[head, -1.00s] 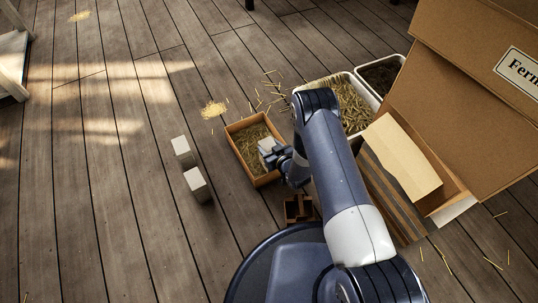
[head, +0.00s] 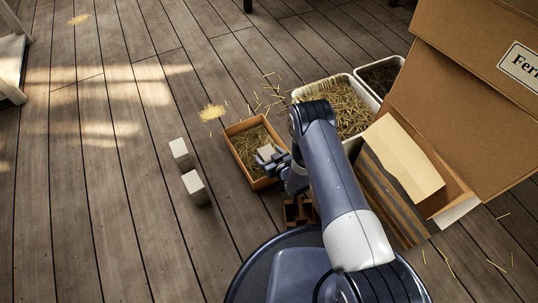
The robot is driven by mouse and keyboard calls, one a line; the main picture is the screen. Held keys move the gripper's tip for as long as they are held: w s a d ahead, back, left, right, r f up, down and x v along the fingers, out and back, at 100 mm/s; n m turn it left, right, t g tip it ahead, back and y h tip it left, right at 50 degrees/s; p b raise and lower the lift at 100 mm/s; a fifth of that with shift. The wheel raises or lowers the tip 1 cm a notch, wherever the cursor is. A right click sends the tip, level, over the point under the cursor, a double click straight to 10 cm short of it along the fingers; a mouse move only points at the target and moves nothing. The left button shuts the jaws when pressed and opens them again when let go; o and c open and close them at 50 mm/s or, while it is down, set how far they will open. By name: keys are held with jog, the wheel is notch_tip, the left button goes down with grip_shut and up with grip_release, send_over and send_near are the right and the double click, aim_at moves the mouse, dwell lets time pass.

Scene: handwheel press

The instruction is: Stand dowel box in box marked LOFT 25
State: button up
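Two small pale boxes stand upright on the plank floor, one (head: 181,153) farther off and one (head: 195,188) nearer. A third pale box (head: 266,152) shows at the right side of an open orange-brown box (head: 240,165) lined with straw. My gripper (head: 274,161) is at that third box, over the orange-brown box's right side. The fingers are small and partly hidden by my wrist, so I cannot tell whether they grip it. No LOFT 25 marking or label on the pale boxes is readable.
A white bin of straw (head: 345,108) and a white bin of dark material (head: 382,75) stand behind my arm. Large cardboard boxes (head: 450,90) fill the right. A small brown holder (head: 298,211) sits near my base.

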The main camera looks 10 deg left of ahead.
jog(key=shift+r, duration=0.2)
jog(key=p+v, duration=0.5)
jog(key=v, duration=0.7)
jog(key=shift+o, duration=0.4)
jog(key=shift+f, duration=0.1)
